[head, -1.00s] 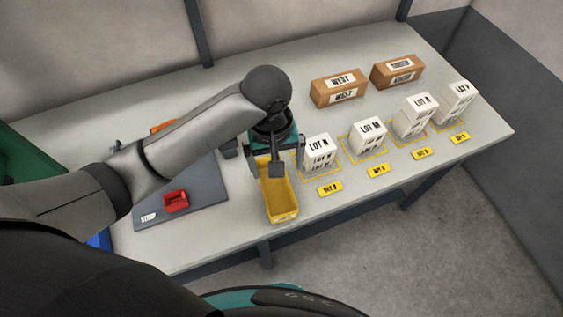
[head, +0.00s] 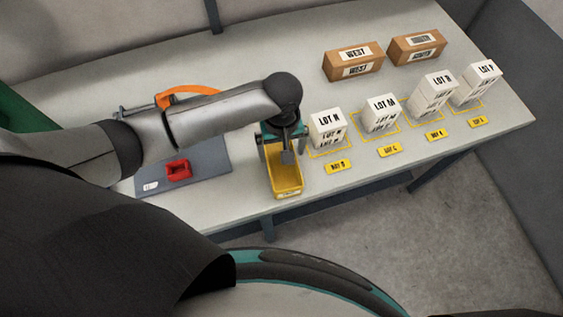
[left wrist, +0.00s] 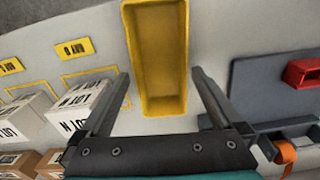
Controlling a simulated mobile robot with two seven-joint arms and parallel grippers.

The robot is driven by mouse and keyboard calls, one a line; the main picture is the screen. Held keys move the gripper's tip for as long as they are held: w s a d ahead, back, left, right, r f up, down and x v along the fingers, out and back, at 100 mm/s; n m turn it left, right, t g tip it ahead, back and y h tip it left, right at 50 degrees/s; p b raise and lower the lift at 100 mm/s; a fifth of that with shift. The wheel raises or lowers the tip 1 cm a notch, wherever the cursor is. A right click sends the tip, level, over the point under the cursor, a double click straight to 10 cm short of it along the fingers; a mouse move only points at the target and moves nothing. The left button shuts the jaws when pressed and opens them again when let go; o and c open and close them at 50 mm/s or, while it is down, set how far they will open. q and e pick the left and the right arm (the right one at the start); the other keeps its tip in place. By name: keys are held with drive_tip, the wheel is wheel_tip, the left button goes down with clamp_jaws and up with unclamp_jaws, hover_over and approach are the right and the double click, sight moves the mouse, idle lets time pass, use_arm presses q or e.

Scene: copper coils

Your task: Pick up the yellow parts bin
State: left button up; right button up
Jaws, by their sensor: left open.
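The yellow parts bin (head: 286,183) stands upright near the table's front edge, long and open at the top. It also fills the upper middle of the left wrist view (left wrist: 160,60), and it looks empty. My left gripper (head: 283,152) is over the bin's far end with its jaws open. In the left wrist view the two fingers (left wrist: 161,82) lie on either side of the bin, with a gap on each side. The far end of the bin is partly hidden by my gripper in the head view. My right gripper is not in view.
White LOT boxes (head: 326,128) stand in yellow outlines right of the bin, with yellow labels (head: 338,167) in front. Brown boxes (head: 353,61) stand behind. Left of the bin, a red bin (head: 178,169) sits on a grey mat (head: 212,172). An orange tool (head: 187,92) lies behind my arm.

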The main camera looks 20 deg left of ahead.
sight(281, 166)
use_arm(q)
wheel_tip(281, 166, down, 4)
drive_tip(key=shift+r+b, duration=0.15)
drive_tip(key=shift+b, duration=0.15)
drive_tip(key=c, duration=1)
drive_tip(key=shift+c, duration=0.4)
drive_tip(key=shift+r, duration=0.15)
